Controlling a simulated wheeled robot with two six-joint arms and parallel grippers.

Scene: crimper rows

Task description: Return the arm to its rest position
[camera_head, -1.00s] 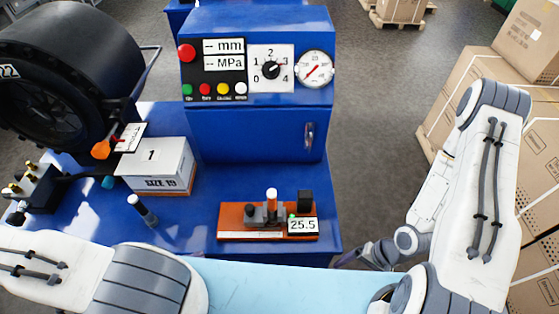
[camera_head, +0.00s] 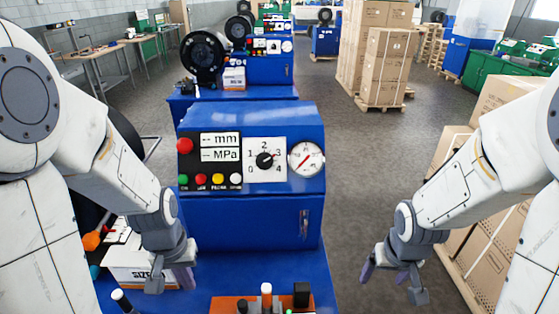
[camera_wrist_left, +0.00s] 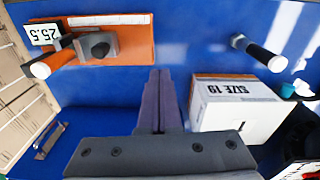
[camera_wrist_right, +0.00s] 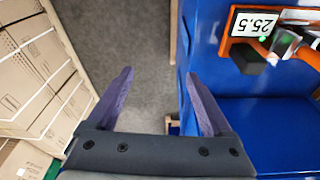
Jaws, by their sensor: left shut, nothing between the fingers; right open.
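My left gripper (camera_head: 172,280) hangs in front of the white SIZE 19 box (camera_head: 128,270) in the head view. In the left wrist view its fingers (camera_wrist_left: 158,75) are together with nothing between them, above the blue bench top beside the box (camera_wrist_left: 240,115). My right gripper (camera_head: 393,283) is open and empty, right of the blue machine (camera_head: 255,215) in the head view. In the right wrist view its fingers (camera_wrist_right: 160,76) are spread over the grey floor, left of the bench edge.
The orange gauge block (camera_head: 228,304) with the 25.5 display (camera_wrist_left: 42,34) lies on the bench. A dark-handled tool with a white tip (camera_wrist_left: 258,52) lies near the box. Cardboard boxes (camera_head: 480,225) stand at the right. Floor between machine and boxes is clear.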

